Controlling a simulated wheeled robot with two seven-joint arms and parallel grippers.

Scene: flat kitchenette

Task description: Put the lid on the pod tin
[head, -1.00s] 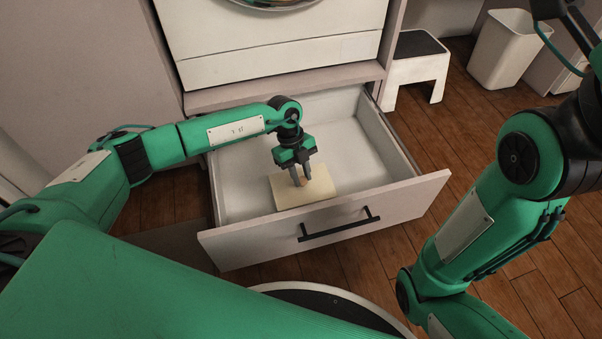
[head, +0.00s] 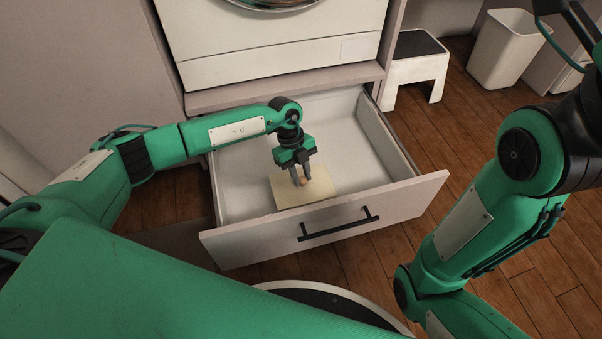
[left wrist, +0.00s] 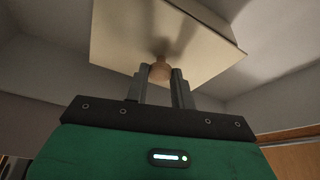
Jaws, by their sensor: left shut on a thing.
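A flat cream rectangular lid (head: 318,188) with a small round wooden knob is in the open drawer, near its front. My left gripper (head: 299,181) points down over the lid, its fingers shut on the knob (left wrist: 160,71). The left wrist view shows the broad cream face of the lid (left wrist: 120,40) around the knob. A separate pod tin cannot be made out; whether one is under the lid is hidden. My right arm is at the right of the head view, with its gripper out of frame.
The pale drawer (head: 240,170) stands open, with free floor behind and right of the lid. Its front panel (head: 400,205) has a black handle (head: 338,224). A white appliance (head: 270,45) is above. A step stool (head: 418,65) and a bin (head: 505,50) stand at the back right.

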